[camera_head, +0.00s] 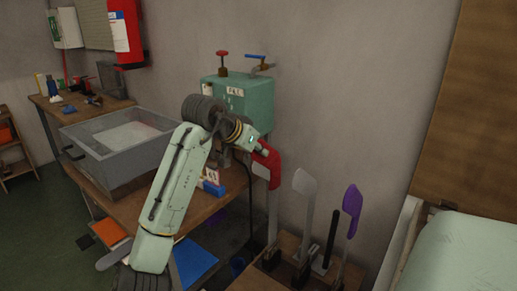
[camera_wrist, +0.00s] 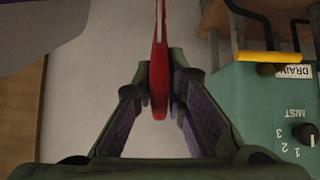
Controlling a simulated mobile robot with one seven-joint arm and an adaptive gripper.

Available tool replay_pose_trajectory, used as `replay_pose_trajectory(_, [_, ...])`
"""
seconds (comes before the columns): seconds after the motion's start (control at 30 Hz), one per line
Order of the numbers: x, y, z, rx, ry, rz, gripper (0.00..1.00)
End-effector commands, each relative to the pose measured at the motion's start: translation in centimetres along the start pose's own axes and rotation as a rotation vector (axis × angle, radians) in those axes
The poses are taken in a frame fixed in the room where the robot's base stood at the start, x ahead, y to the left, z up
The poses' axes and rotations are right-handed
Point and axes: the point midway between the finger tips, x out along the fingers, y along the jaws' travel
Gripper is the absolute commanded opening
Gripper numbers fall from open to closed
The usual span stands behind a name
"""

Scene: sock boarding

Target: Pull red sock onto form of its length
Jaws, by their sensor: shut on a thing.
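The red sock (camera_head: 268,160) hangs at my gripper (camera_head: 261,148) in the head view, at the top of the leftmost pale form (camera_head: 272,215). A pale tip shows beside the sock; I cannot tell how far the sock is around this form. In the wrist view, my gripper (camera_wrist: 160,98) is shut on the red sock (camera_wrist: 158,60), seen edge-on between the finger pads. A second pale form (camera_head: 304,200) stands bare to the right. A purple sock (camera_head: 351,203) is on a form farther right. A short black post (camera_head: 331,240) stands between them.
The forms stand in a wooden rack (camera_head: 300,262). A green steam box (camera_head: 245,95) with knobs and a yellow-handled lever (camera_wrist: 270,57) is close behind my gripper. A grey metal basin (camera_head: 130,140) sits on the bench to the left. A pale green padded surface (camera_head: 465,255) is at far right.

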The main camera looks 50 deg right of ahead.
Motion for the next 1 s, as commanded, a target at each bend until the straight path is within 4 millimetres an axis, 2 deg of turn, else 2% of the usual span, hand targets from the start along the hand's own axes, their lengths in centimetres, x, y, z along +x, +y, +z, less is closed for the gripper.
replay_pose_trajectory(1.0, [1.8,0.0,2.0,0.0,0.0,0.0,0.0])
